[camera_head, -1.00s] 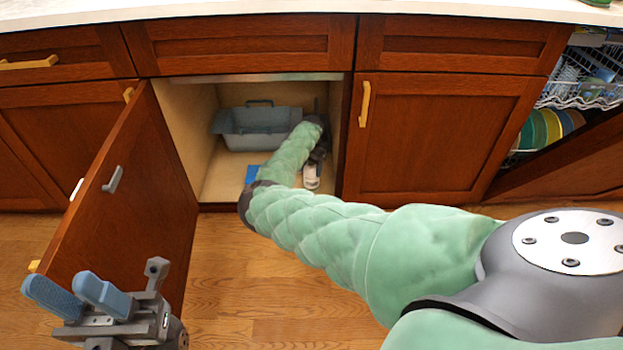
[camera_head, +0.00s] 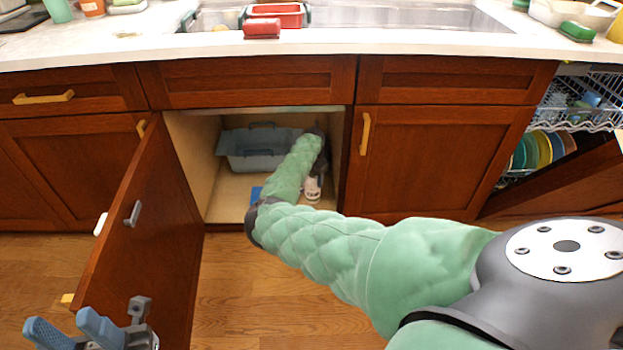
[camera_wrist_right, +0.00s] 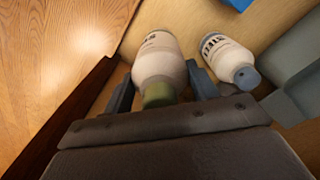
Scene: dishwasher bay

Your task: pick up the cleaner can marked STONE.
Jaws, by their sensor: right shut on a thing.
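In the right wrist view, my right gripper (camera_wrist_right: 161,90) is shut on a white can with a green cap (camera_wrist_right: 157,65). The can's dark lettering is turned away and too small to read. A second white can with a blue-grey cap (camera_wrist_right: 228,56) lies in view just to the right, apart from the jaws; I cannot read its lettering surely. In the head view, my right arm reaches into the open cabinet, and its jaws are hidden; a white can (camera_head: 313,188) shows beside the wrist. My left gripper (camera_head: 62,322) is open and empty at the lower left.
A grey-blue bin (camera_head: 262,155) stands at the back of the cabinet (camera_head: 225,211), and a blue item (camera_head: 256,193) lies near its front. The open cabinet door (camera_head: 150,225) stands on the left, near my left gripper. An open dishwasher (camera_head: 560,140) is at right.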

